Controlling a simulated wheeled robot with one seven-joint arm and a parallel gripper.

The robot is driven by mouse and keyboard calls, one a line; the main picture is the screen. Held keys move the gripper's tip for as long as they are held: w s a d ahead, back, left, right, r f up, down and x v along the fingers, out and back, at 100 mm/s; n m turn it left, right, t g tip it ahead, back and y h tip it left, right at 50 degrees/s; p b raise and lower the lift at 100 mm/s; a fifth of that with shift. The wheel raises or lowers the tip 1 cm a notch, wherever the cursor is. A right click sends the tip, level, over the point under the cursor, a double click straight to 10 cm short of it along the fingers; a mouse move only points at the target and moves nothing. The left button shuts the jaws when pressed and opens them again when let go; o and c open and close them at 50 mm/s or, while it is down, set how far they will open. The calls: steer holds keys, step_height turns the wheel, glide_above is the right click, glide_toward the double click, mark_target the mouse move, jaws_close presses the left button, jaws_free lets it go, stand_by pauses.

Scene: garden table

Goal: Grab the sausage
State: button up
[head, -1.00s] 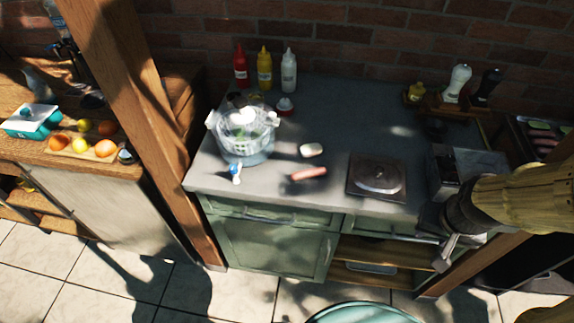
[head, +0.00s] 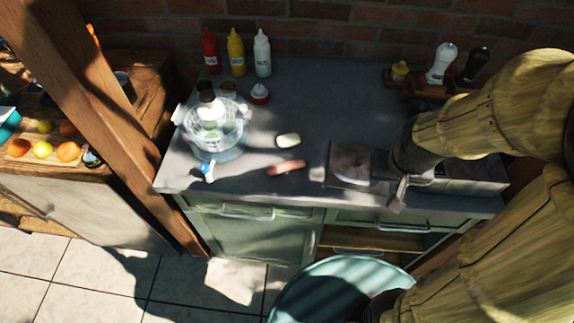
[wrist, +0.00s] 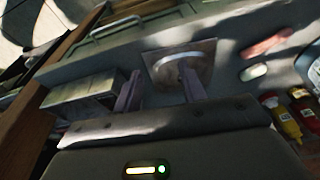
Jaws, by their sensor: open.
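The sausage (head: 287,167) is a short pinkish-red piece lying flat on the grey counter (head: 300,95), near its front edge. It also shows in the wrist view at the upper right (wrist: 267,45). My gripper (wrist: 158,82) is open, its two fingers apart with nothing between them. It is over the right part of the counter, by the square metal plate with a round lid (head: 350,163), to the right of the sausage and apart from it. In the head view my arm covers part of the counter's right side.
A small white piece (head: 288,140) lies just behind the sausage. A clear glass pot (head: 213,135) stands to the left, with a small blue-and-white item (head: 207,170) in front. Sauce bottles (head: 236,52) line the back. A teal round surface (head: 340,290) is below the counter.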

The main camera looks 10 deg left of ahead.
mark_target(300, 165)
steer(key=shift+o, duration=0.4)
steer(key=w+a+f+m+g+y, duration=0.1)
steer(key=w+f+m+g, duration=0.1)
steer(key=w+a+f+m+g+y+b, duration=0.1)
steer(key=w+a+f+m+g+y, duration=0.1)
steer(key=w+m, duration=0.1)
steer(key=w+a+f+m+g+y, duration=0.1)
steer(key=w+f+m+g, duration=0.1)
steer(key=w, duration=0.1)
steer(key=shift+w+a+f+m+y+b, duration=0.15)
steer(key=shift+a+f+m+y+b, duration=0.1)
steer(key=shift+m+y+b, duration=0.15)
steer(key=w+m+y, duration=0.1)
steer(key=w+y, duration=0.1)
steer(key=w+a+f+m+g+y, duration=0.1)
steer(key=w+m+y, duration=0.1)
steer(key=w, duration=0.1)
steer(key=w+a+m+g+y+b, duration=0.1)
steer(key=w+m+y, duration=0.1)
steer(key=y, duration=0.1)
steer(key=shift+w+a+f, duration=0.1)
steer(key=shift+w+f, duration=0.05)
steer(key=shift+w, duration=0.1)
steer(key=shift+w+y, duration=0.3)
steer(key=p+x, duration=0.2)
steer(key=x, duration=1)
steer(key=shift+s, duration=0.2)
